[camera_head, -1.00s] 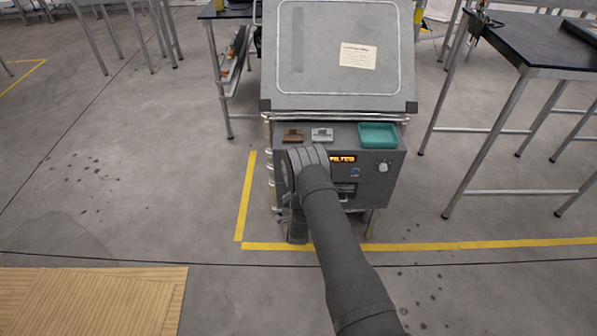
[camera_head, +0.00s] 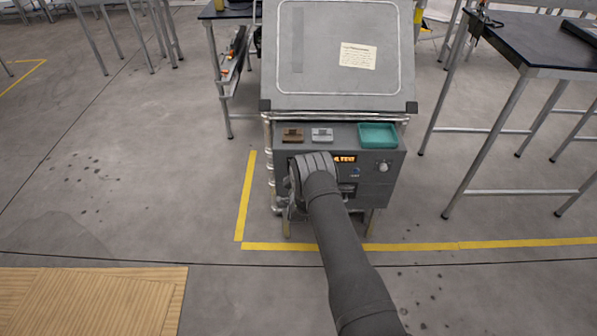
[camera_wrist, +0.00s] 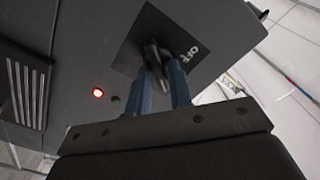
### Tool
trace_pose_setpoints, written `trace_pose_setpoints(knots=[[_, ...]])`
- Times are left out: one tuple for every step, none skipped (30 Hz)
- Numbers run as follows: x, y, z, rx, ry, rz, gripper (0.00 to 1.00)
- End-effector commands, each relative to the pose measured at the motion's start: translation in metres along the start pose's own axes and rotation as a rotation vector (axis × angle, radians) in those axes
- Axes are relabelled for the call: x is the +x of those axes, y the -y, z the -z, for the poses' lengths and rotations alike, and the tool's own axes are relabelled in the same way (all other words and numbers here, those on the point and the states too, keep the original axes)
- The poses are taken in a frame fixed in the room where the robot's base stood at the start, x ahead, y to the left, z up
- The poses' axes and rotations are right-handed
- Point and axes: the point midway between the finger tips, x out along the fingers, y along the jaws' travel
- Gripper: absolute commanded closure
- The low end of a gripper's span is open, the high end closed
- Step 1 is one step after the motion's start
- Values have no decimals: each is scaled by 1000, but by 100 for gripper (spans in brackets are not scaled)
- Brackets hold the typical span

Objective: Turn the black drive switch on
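The black drive switch (camera_wrist: 154,50) sits on a dark square plate with the word OFF beside it in the wrist view. My gripper (camera_wrist: 161,72) has its two blue fingers at the switch, one on either side of its near end. I cannot tell whether they press on it. In the head view my gripper (camera_head: 297,188) is at the left of the grey machine's front panel (camera_head: 375,195), and my wrist hides the switch there. A red light (camera_wrist: 98,93) glows on the panel, left of the fingers.
An orange text display (camera_head: 345,159) and a round knob (camera_head: 383,167) are right of my wrist. A teal tray (camera_head: 378,135) and two small blocks, brown (camera_head: 293,135) and light grey (camera_head: 322,135), lie on the machine's ledge. Dark-topped tables (camera_head: 540,42) stand to the right.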

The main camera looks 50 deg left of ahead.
Motion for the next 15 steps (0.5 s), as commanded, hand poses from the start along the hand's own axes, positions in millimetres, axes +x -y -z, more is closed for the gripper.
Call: trace_pose_setpoints(knots=[[0,0,0,0,0,0,91],[0,0,0,0,0,0,97],[0,0,0,0,0,0,100],[0,0,0,0,0,0,100],[0,0,0,0,0,0,100],[0,0,0,0,0,0,100],[0,0,0,0,0,0,100],[0,0,0,4,0,0,100],[0,0,0,14,0,0,100],[0,0,0,26,0,0,100],[0,0,0,42,-1,0,100],[0,0,0,61,-1,0,100],[0,0,0,75,-1,0,100],[0,-1,0,85,-1,0,100],[0,-1,0,97,-1,0,100]])
